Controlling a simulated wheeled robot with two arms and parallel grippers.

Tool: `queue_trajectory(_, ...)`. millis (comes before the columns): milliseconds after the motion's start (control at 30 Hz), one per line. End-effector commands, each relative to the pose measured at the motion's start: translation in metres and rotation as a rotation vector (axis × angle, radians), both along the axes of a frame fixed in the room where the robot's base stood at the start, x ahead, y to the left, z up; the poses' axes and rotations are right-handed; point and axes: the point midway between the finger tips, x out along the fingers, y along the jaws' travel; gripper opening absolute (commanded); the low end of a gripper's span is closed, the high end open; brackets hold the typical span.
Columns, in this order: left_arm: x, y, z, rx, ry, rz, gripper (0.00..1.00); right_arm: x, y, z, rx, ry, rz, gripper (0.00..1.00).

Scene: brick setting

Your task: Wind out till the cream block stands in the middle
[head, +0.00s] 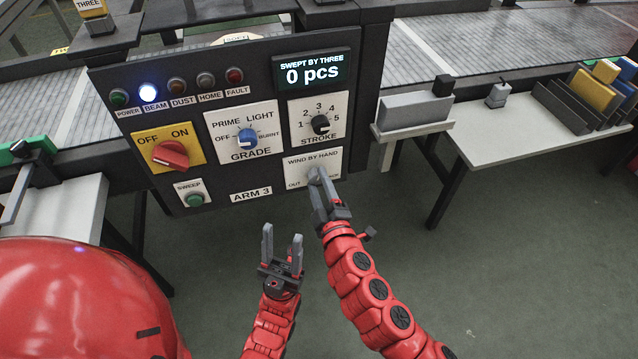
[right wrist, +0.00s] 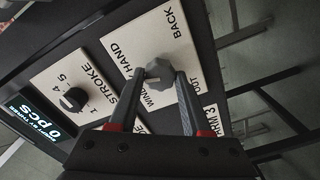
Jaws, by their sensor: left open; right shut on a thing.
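My right gripper (head: 318,178) is shut on the grey WIND BY HAND knob, which shows between its fingers in the right wrist view (right wrist: 160,72). The knob sits on a white plate (head: 299,165) marked OUT and BACK, at the panel's lower right. In the head view my fingers largely hide the knob. My left gripper (head: 282,236) is open and empty, below the panel and apart from it. I cannot make out a cream block for certain; a pale object (head: 237,38) shows only partly behind the panel's top edge.
The dark panel (head: 222,187) carries a red OFF/ON switch (head: 170,154), blue GRADE knob (head: 247,139), black STROKE knob (head: 320,124) and green SWEEP button (head: 195,199). The BEAM lamp (head: 148,93) is lit. The display (head: 310,72) reads 0 pcs. A white table (head: 520,135) stands right.

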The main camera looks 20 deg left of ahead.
Motion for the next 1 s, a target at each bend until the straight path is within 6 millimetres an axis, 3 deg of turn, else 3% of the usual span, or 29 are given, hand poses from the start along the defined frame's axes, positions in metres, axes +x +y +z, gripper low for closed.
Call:
queue_trajectory(133, 0.000, 0.000, 0.000, 0.000, 0.000, 0.000, 0.50, 0.000, 0.000, -0.001, 0.000, 0.002, 0.001, 0.00)
queue_trajectory(167, 0.000, 0.000, 0.000, 0.000, 0.000, 0.000, 0.50, 0.000, 0.000, -0.001, 0.001, 0.003, 0.001, 0.54)
queue_trajectory(300, 0.000, 0.000, 0.000, 0.000, 0.000, 0.000, 0.50, 0.000, 0.000, -0.001, 0.001, 0.002, 0.000, 0.78)
queue_trajectory(700, 0.000, 0.000, 0.000, 0.000, 0.000, 0.000, 0.50, -0.005, -0.004, -0.001, 0.000, 0.001, 0.000, 0.78)
queue_trajectory(867, 0.000, 0.000, -0.002, 0.000, 0.000, 0.000, 0.50, -0.026, -0.017, -0.001, 0.002, 0.002, 0.000, 0.78)
queue_trajectory(1000, 0.000, 0.000, -0.004, 0.000, 0.000, 0.000, 0.50, -0.054, -0.037, -0.002, 0.001, 0.004, -0.001, 0.78)
